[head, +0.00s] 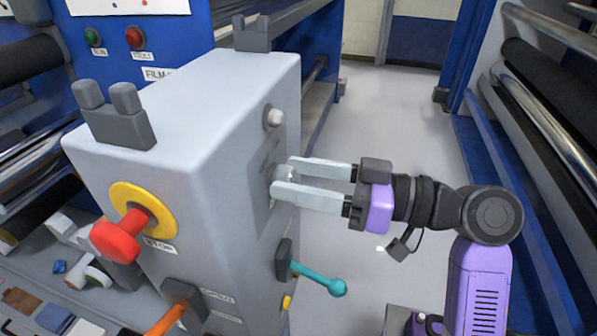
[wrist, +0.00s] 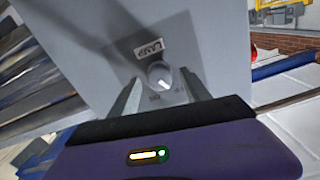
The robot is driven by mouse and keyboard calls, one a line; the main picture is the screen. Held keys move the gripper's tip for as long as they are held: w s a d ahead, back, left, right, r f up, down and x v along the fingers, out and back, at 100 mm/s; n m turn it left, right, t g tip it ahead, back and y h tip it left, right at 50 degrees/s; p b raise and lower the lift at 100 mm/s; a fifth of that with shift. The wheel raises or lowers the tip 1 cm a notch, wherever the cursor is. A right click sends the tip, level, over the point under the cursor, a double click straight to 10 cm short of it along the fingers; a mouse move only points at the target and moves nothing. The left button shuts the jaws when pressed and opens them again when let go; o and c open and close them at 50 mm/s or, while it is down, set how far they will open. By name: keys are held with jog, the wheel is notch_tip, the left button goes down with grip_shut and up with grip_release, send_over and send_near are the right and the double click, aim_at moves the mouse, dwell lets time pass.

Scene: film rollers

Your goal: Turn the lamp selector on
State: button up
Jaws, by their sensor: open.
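The lamp selector is a small round pale knob (wrist: 158,73) under a LAMP label (wrist: 149,48) on the grey box's side face. In the wrist view its white pointer mark slants toward the lower right. In the head view, it is mostly hidden behind my fingers. My gripper (head: 282,176) is open, with its two pale fingers reaching toward the side face, one on each side of the knob. In the wrist view, the fingers (wrist: 160,84) show gaps to the knob; whether either touches it I cannot tell.
The grey box (head: 195,95) carries another pale knob (head: 273,118) above my gripper and a teal-handled lever (head: 322,280) below it. Open floor (head: 385,120) lies behind my arm.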

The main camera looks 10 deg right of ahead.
jog(key=shift+a, duration=0.1)
grip_shut()
dwell(0.4)
jog(key=m+p, duration=0.4)
jog(key=m, duration=0.1)
jog(key=shift+w+r+m+p, duration=0.1)
jog(key=shift+r+m+p, duration=0.05)
jog(key=shift+m+p, duration=0.2)
jog(key=m+p, duration=0.3)
jog(key=m, duration=0.1)
jog(key=shift+f+m+p, duration=0.2)
jog(key=shift+m+p, duration=0.75)
jog(key=shift+w+f+m, duration=0.1)
jog(key=shift+m, duration=0.2)
